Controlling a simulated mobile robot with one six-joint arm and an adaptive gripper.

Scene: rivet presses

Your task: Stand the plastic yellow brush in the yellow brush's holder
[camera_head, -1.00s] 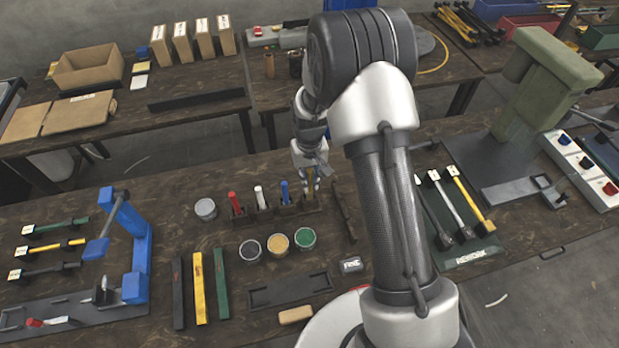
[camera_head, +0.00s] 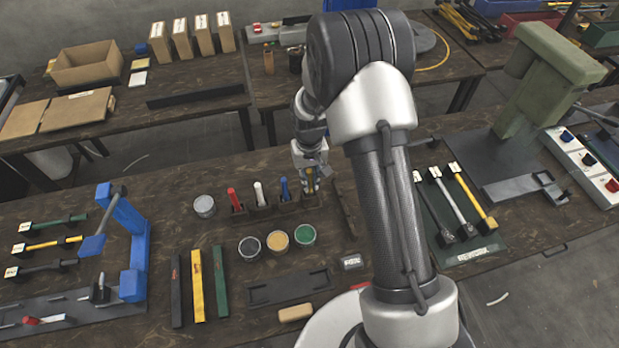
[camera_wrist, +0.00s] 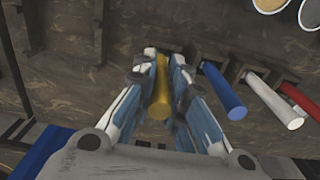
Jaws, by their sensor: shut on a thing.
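The yellow brush (camera_wrist: 160,88) shows in the wrist view as a yellow handle between the fingers of my gripper (camera_wrist: 163,60). My gripper is shut on it. In the head view my gripper (camera_head: 310,186) is over the rightmost holder (camera_head: 312,202) of a row, and the yellow handle is mostly hidden by the fingers. The brush looks roughly upright at that holder. Its lower end is hidden, so I cannot tell how deep it sits.
Blue (camera_head: 284,189), white (camera_head: 259,194) and red (camera_head: 234,200) brushes stand in the holders to the left. Paint cans, a yellow one (camera_head: 278,240) among them, stand in front. A dark bar (camera_head: 343,210) lies just right of my gripper.

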